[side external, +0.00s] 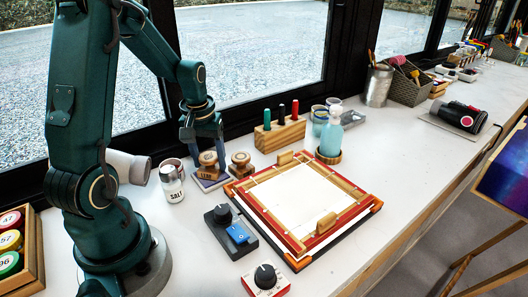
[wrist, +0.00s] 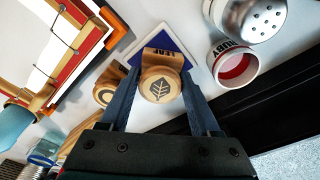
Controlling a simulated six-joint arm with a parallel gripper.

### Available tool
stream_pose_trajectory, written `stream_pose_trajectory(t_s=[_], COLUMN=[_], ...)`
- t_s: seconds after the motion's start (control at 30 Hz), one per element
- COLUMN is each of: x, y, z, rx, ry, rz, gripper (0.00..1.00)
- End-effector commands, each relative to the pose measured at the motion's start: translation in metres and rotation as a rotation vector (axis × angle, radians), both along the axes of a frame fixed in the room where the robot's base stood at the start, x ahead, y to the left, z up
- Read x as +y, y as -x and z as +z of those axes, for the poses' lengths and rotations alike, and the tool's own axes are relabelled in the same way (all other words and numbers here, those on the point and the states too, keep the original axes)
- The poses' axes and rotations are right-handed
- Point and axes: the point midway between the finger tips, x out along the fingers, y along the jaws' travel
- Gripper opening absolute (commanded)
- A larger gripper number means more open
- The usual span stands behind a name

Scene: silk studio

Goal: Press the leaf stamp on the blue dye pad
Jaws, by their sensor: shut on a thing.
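The wooden leaf stamp (wrist: 160,84) has a round knob with a leaf mark and the word LEAF on its block. My gripper (wrist: 158,98) is shut on it, one finger on each side. In the side view the stamp (side external: 208,170) is upright over the dye pad (side external: 203,186), a flat blue square with a pale border. The pad also shows beyond the stamp in the wrist view (wrist: 180,47). The stamp hides part of the pad, and I cannot tell whether its underside touches it.
A second wooden stamp (side external: 241,163) stands close right of the pad. A salt shaker (side external: 172,181) stands to its left. A red-edged wooden printing frame (side external: 300,200) lies to the right, and a dark control box (side external: 229,232) in front.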

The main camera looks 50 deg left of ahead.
Motion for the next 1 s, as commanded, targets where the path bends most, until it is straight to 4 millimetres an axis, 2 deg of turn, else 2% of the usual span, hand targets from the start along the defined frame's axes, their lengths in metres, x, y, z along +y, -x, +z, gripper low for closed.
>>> stream_pose_trajectory(t_s=[1.0], x=[-0.0002], y=[0.0004], z=[-0.0071], rx=[0.001], ry=[0.001], rz=[0.001], gripper=[0.28])
